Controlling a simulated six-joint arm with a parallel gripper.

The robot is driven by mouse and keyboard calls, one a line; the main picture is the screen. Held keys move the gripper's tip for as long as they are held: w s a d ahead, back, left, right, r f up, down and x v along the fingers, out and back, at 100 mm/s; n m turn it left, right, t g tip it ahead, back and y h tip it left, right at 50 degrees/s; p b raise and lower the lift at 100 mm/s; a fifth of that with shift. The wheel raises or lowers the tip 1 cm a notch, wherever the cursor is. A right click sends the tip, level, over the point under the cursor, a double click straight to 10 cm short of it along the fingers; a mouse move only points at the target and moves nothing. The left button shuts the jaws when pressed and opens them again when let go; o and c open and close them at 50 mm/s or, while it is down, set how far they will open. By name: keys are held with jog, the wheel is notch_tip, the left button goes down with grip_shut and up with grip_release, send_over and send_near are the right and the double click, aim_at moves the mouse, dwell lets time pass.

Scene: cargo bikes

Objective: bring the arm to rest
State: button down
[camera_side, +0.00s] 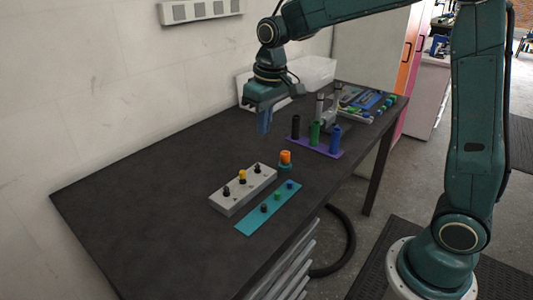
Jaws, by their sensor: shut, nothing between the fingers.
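My gripper (264,122) points down above the dark table, behind and left of the purple strip, and is apart from everything on the table. It is shut with nothing seen in it. My arm reaches in from the right, bent high over the table. The purple strip (318,147) holds a black, a green and a blue upright cylinder. A grey block (228,206) with several knobs, one of them yellow, lies toward the front.
A teal strip (246,228) with small pegs lies by the table's front edge. An orange piece (285,157) stands on a teal base. A tool tray (357,107) and a pale box (313,72) are at the back. The table's left part is clear.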

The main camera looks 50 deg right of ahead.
jog(key=s+r+t, duration=0.2)
jog(key=s, duration=1)
jog(key=s+r+t, duration=0.2)
jog(key=s, duration=1)
jog(key=shift+s, duration=0.2)
